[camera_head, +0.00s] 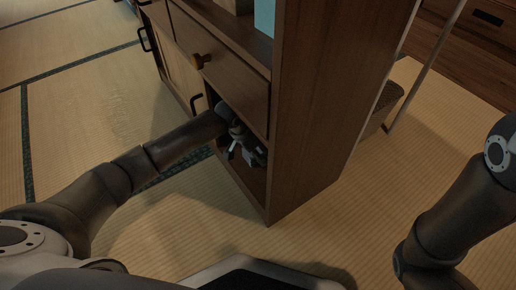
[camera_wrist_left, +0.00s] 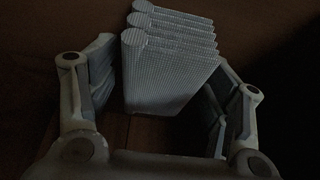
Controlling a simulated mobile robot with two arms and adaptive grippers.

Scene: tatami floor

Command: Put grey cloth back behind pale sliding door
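In the left wrist view a folded grey cloth (camera_wrist_left: 165,75) with several rounded, ribbed layers lies ahead of and between the fingers of my left gripper (camera_wrist_left: 160,105). The fingers are spread, with a narrow dark gap beside the cloth, and do not appear clamped on it. In the head view my left gripper (camera_head: 245,152) reaches into the dark lower opening of a brown wooden cabinet (camera_head: 318,110); the cloth cannot be told apart there. A pale door panel (camera_head: 184,82) with dark handles is on the cabinet's front, farther left. My right gripper is out of view.
A drawer front (camera_head: 235,88) with a round wooden knob is just above the opening. The cabinet's tall side panel stands close to the right of my left gripper. Tatami floor (camera_head: 90,110) is clear to the left. A stool-like object (camera_head: 385,100) stands behind the cabinet.

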